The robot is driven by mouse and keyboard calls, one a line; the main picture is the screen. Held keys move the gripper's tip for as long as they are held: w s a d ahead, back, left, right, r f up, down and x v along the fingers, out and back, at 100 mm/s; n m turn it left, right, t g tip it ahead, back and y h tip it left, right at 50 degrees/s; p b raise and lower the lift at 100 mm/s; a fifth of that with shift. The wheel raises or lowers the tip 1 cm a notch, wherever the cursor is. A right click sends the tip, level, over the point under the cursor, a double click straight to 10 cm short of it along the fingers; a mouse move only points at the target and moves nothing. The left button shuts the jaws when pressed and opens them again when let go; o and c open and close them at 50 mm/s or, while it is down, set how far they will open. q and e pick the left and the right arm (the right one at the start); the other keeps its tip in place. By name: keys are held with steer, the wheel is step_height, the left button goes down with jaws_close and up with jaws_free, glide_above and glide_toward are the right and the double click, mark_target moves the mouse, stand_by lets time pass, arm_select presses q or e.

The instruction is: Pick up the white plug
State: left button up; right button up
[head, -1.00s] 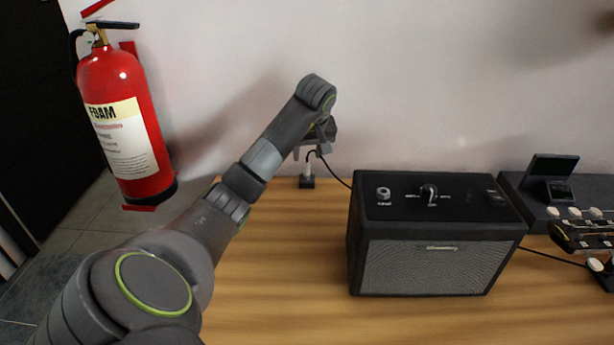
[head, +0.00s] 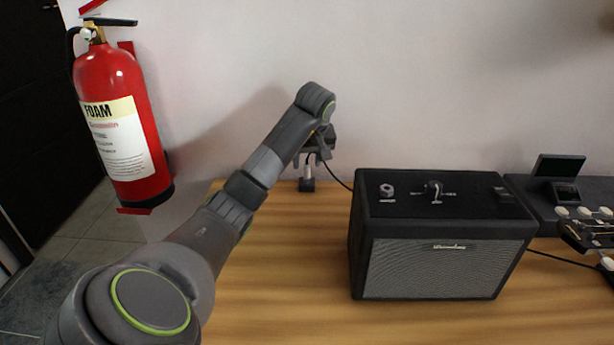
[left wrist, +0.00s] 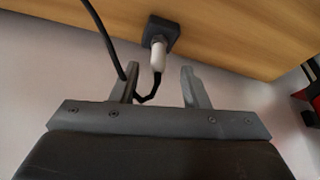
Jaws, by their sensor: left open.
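The white plug (left wrist: 158,55) shows in the left wrist view, upright in a small dark socket block (left wrist: 162,32) on the wooden table, with a black cable running from it. In the head view the plug (head: 308,170) is small, partly hidden under my left gripper, and its dark block (head: 307,185) sits near the table's back edge. My left gripper (left wrist: 160,82) is open and points down above the plug. In the left wrist view the plug lies between the lines of the two fingers, just beyond their tips, not gripped. My right gripper is not in view.
A black amplifier (head: 440,240) stands right of the plug on the table (head: 270,270). A dark device (head: 560,190) and part of a guitar (head: 590,235) are farther right. A red fire extinguisher (head: 118,120) hangs at left. The wall is close behind the plug.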

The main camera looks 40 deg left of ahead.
mark_target(308, 165)
arm_select(q)
steer(key=x, duration=0.4)
steer(key=shift+d, duration=0.1)
jaws_close()
